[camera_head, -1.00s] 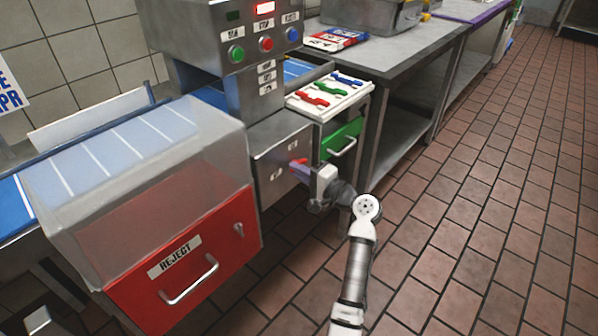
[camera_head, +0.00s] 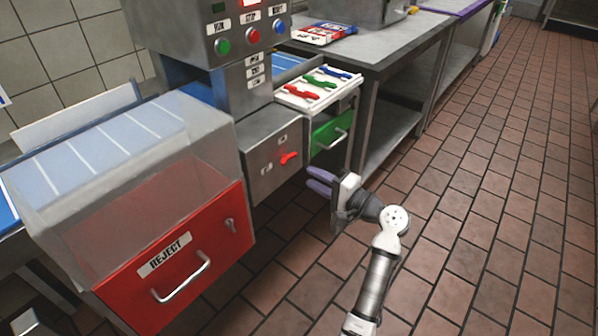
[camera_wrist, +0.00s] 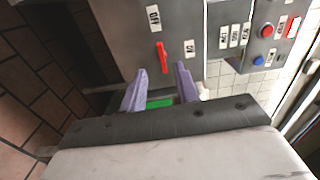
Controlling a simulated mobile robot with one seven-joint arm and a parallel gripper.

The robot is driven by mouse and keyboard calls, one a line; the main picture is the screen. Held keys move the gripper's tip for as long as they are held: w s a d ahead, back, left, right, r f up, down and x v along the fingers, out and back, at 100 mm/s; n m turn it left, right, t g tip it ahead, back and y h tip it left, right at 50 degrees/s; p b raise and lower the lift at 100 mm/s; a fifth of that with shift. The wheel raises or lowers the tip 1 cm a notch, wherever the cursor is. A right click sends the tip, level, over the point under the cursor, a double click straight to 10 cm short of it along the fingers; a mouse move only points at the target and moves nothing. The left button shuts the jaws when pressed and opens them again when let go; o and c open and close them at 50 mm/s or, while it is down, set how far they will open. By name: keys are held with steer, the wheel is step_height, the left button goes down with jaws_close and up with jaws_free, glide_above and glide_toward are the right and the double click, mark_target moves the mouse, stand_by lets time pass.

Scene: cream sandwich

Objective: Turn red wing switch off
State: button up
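The red wing switch (camera_head: 289,158) is on the front of a grey metal box (camera_head: 262,150), below the button column. It also shows in the wrist view (camera_wrist: 162,57), unobstructed, beyond my fingertips. Its long red handle lies roughly sideways in the head view and lines up with the OFF label (camera_wrist: 153,18). The ON label (camera_wrist: 190,46) is off to its side in the wrist view. My gripper (camera_head: 319,180) has two purple fingers, apart and empty, to the right of the switch and not touching it. The gap also shows in the wrist view (camera_wrist: 160,88).
A red REJECT drawer (camera_head: 180,262) under a clear cover is to the left. A green drawer (camera_head: 332,133) is just right of the box, below a white tray (camera_head: 300,103) with coloured parts. A steel table (camera_head: 390,45) stands behind. The tiled floor (camera_head: 480,200) at right is free.

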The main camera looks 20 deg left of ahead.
steer(key=v, duration=0.5)
stand_by(0.4)
